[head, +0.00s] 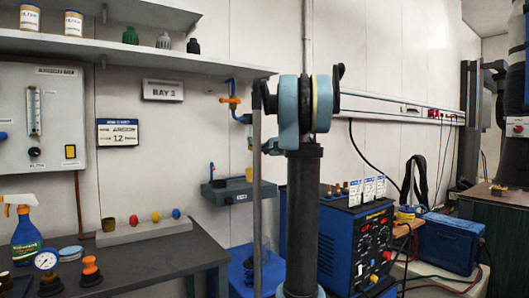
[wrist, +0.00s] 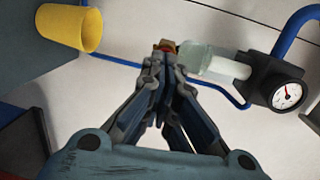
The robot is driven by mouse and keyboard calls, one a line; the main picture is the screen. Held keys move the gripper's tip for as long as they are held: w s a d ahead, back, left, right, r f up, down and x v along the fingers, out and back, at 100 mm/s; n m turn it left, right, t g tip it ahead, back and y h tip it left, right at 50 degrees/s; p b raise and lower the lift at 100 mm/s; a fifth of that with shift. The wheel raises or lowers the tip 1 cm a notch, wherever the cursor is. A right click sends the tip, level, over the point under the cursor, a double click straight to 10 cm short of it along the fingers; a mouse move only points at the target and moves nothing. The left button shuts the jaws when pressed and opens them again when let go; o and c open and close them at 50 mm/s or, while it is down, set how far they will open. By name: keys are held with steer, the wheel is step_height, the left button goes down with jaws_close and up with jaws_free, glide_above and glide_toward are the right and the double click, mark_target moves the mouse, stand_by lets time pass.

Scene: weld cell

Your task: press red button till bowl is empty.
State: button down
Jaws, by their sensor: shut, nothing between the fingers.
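In the wrist view a pale, see-through bowl (wrist: 204,60) joins a dark housing with a round gauge. A small red and brass-coloured piece (wrist: 166,46), which looks like the red button, sits at the bowl's free end. My gripper (wrist: 160,62) is shut and empty. Its fingertips are right by the red piece and partly cover it; I cannot tell whether they touch it. The liquid level in the bowl cannot be made out. In the head view my arm hides the bowl, the button and my gripper.
The bench (head: 150,262) holds a spray bottle (head: 25,235). A blue welder (head: 350,240) stands right.

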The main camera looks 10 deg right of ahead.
steer(key=shift+w, duration=0.1)
stand_by(0.3)
steer(key=shift+x, duration=1)
steer(key=shift+r, duration=0.1)
steer(key=v, duration=1.4)
stand_by(0.4)
